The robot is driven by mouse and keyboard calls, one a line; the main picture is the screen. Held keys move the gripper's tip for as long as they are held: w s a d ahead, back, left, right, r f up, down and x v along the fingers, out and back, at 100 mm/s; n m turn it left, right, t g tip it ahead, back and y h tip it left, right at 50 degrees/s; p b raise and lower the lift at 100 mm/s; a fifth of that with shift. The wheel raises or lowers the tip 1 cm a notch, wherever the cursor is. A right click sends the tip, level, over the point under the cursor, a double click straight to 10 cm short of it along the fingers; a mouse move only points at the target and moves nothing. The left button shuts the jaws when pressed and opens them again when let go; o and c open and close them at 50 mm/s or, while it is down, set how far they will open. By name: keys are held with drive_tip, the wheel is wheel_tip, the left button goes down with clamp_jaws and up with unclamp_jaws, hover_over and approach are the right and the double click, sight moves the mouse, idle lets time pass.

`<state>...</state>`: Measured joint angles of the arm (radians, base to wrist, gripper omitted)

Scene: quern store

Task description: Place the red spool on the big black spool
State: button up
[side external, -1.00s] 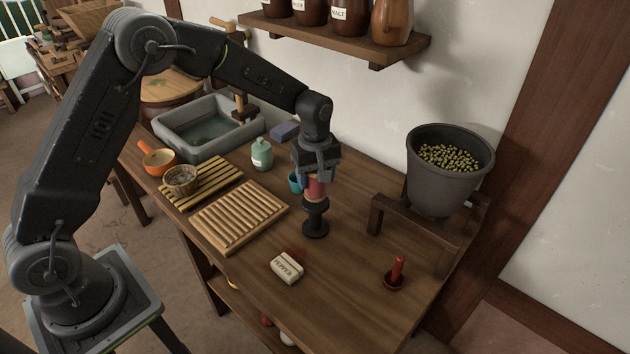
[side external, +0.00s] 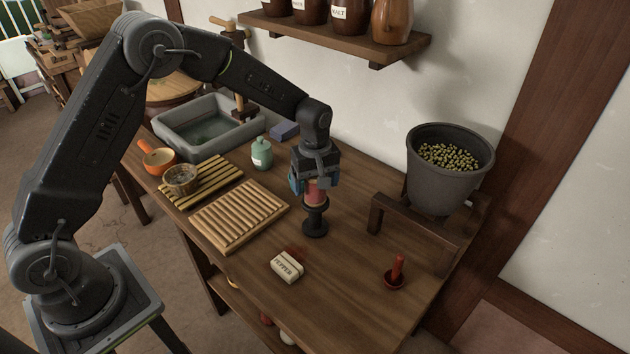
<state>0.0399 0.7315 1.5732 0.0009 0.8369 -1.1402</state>
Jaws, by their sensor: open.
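The red spool (side external: 315,196) stands upright on top of the big black spool (side external: 315,222), which stands on the wooden table. My gripper (side external: 313,188) points down over the red spool, with its jaws open around the spool's upper part. The top of the red spool is hidden by the gripper. I cannot tell whether either finger touches it.
A white pepper box (side external: 287,267) and a red candle-like piece in a dish (side external: 394,279) are in front. A wooden rack (side external: 240,214) lies to the left. A dark bucket (side external: 446,180) stands on a wooden stand (side external: 412,228) at right. A green jar (side external: 262,154) is behind.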

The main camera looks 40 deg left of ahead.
wheel_tip(320, 180, up, 12)
drive_tip(key=shift+r, duration=0.25)
drive_tip(key=s+a+r+m+t, duration=0.1)
drive_tip(key=s+r+m+t, duration=0.35)
drive_tip(key=s+r, duration=0.8)
drive_tip(key=s+f+m+t, duration=0.1)
drive_tip(key=s+f+m, duration=0.2)
drive_tip(key=s+m, duration=0.5)
drive_tip(key=s+a, duration=0.1)
drive_tip(key=s, duration=0.7)
